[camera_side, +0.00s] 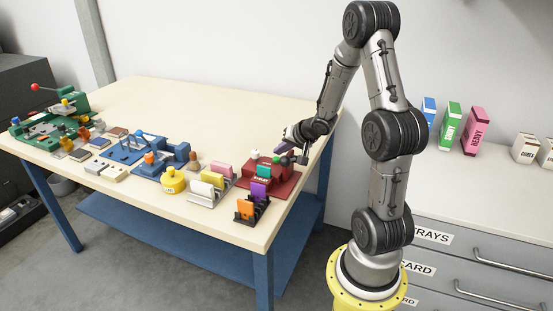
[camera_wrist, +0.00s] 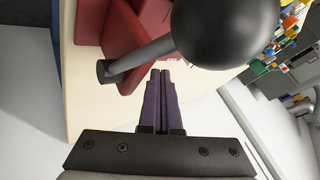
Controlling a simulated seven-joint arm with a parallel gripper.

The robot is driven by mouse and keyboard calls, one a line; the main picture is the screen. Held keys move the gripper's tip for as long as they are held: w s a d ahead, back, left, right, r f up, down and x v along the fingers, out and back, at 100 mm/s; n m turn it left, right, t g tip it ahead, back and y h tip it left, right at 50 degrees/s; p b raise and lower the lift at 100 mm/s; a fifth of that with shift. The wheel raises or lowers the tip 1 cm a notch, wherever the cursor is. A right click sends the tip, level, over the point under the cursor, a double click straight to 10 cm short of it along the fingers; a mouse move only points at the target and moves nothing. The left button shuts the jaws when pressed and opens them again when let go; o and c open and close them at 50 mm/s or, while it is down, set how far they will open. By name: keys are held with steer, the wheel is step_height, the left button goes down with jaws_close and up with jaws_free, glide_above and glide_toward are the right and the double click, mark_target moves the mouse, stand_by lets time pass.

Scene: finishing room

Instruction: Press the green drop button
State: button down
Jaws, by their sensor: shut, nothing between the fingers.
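A red machine (camera_side: 285,187) stands at the right end of the workbench in the side view. A small round green button (camera_side: 276,160) shows on its top. My gripper (camera_side: 287,147) has purple fingers and is just above and beside the machine, close to the button. In the wrist view my gripper (camera_wrist: 162,72) is shut and empty, with its fingers together. A large black ball (camera_wrist: 225,30) on a grey rod, part of the red machine (camera_wrist: 125,35), fills the top there. The green button cannot be made out in the wrist view.
The machine's lever is close to my fingers. An orange, purple and black rack (camera_side: 250,210) stands in front of the machine. A grey rack of coloured blocks (camera_side: 207,190) and a yellow pot (camera_side: 173,181) are to its left. The workbench (camera_side: 190,95) is clear at the back.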

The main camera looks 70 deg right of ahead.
steer(key=shift+w+d+r, duration=0.1)
steer(key=shift+w+r, duration=0.1)
steer(key=shift+r, duration=1.7)
steer(key=w+a+r+n+t, duration=0.3)
steer(key=w+a+r, duration=0.3)
steer(key=a+r, duration=0.4)
steer(key=s+a+r+n, duration=0.2)
steer(key=s+a+r, duration=0.1)
steer(key=a+r, duration=0.6)
steer(key=s+a+f+n+g+y, duration=0.1)
steer(key=s+a+f+n+g, duration=0.1)
steer(key=s, duration=0.4)
steer(key=s+a+f+n+g+y, duration=0.1)
steer(key=s+a+f+n, duration=0.2)
steer(key=s, duration=0.4)
steer(key=s+a+f+n+g+y, duration=0.1)
steer(key=s+a+f+n+g, duration=0.1)
steer(key=s+a+n, duration=0.2)
steer(key=shift+s+a+f+g+y, duration=0.3)
steer(key=shift+s+a, duration=0.55)
steer(key=shift+s, duration=0.35)
